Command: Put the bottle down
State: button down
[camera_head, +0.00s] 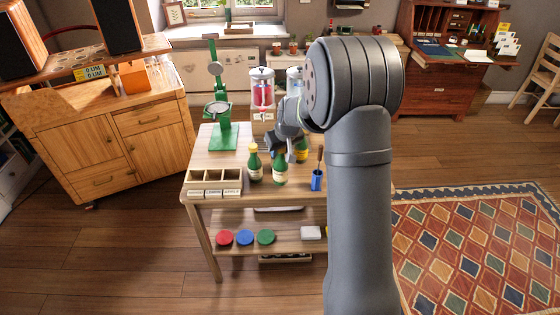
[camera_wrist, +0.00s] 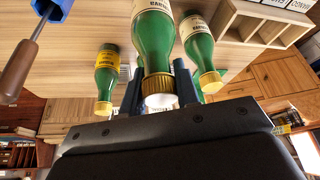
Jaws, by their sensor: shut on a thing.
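A green bottle with a pale label (camera_head: 280,174) is upright near the front of the wooden table (camera_head: 225,172). My gripper (camera_head: 279,147) is shut around its neck, and the gripper hides its top in the head view. In the wrist view the fingers (camera_wrist: 158,88) stand on both sides of the neck of this green bottle (camera_wrist: 153,45), by its gold-and-white cap. I cannot tell whether its base touches the tabletop. A second green bottle with a yellow cap (camera_head: 254,165) stands just left of it. A third with a yellow label (camera_head: 302,152) stands to the right, partly hidden.
A divided wooden box (camera_head: 214,182) sits at the table's front left. A blue holder with a brown-handled tool (camera_head: 317,180) stands to the right. A green stand (camera_head: 222,135) and a red-filled dispenser (camera_head: 262,92) are behind. Colored discs (camera_head: 244,237) lie on the lower shelf.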

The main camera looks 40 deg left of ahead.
jog(key=shift+f, duration=2)
jog(key=c, duration=1.1)
grip_release()
send_near(280, 158)
jog(key=shift+w+a, duration=0.3)
jog(key=shift+w, duration=0.2)
